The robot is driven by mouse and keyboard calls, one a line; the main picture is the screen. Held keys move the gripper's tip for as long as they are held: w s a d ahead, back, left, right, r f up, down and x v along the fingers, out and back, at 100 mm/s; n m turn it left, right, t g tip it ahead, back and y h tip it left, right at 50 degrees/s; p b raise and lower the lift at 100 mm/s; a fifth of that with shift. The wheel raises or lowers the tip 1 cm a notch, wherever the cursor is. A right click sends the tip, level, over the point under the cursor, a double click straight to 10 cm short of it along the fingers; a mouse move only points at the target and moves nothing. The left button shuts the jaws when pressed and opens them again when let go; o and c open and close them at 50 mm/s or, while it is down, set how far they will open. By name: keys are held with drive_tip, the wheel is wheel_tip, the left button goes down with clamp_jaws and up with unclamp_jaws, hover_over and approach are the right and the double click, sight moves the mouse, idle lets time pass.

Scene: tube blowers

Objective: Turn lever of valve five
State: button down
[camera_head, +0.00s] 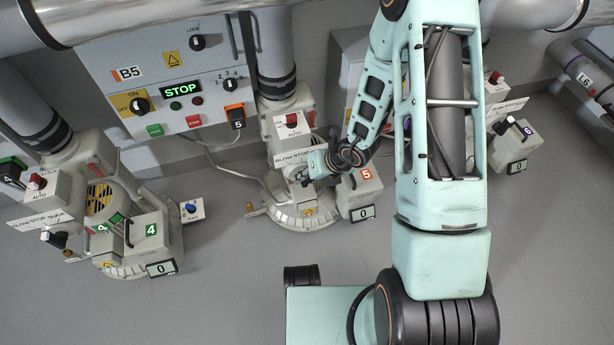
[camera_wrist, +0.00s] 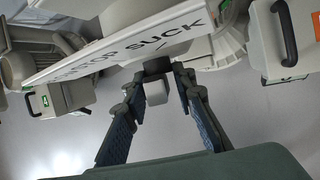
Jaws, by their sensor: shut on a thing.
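The valve five unit (camera_head: 284,195) stands on the floor in the middle of the head view, with a red "5" on its box and a display reading 0. Its "BLOW STOP SUCK" label plate (camera_wrist: 118,46) crosses the upper wrist view. The lever of valve five (camera_wrist: 157,66), a black end with a light grey block below, sits under the plate. My gripper (camera_wrist: 157,80) has its two fingers on either side of the lever and is shut on it. In the head view my gripper (camera_head: 308,180) is at the front of the unit and hides the lever there.
The valve four unit (camera_head: 130,230) stands at left, its display reading 0. The valve six unit (camera_head: 518,150) is partly behind my arm. Control panel B5 (camera_head: 160,75) shows a green STOP. A black handle (camera_wrist: 284,30) is right of the fingers. Floor in front is clear.

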drive_tip(key=shift+r+p, duration=0.1)
drive_tip(key=shift+p, duration=0.2)
drive_tip(key=shift+d+y+p, duration=0.15)
drive_tip(key=shift+y+p, duration=0.15)
drive_tip(key=shift+p, duration=0.15)
drive_tip(key=y+p, duration=0.2)
drive_tip(key=p, duration=0.1)
drive_tip(key=shift+w+d+m, duration=0.15)
drive_tip(key=shift+m, duration=0.15)
drive_tip(key=shift+d+f+g+y+p, duration=0.1)
drive_tip(key=shift+f+g+y+p, duration=0.1)
drive_tip(key=shift+y+p, duration=0.3)
drive_tip(key=shift+f+g+y+p, duration=0.2)
drive_tip(key=shift+y+p, duration=0.15)
drive_tip(key=shift+y, duration=0.25)
drive_tip(key=c, duration=2)
unclamp_jaws()
drive_tip(key=shift+o, duration=0.2)
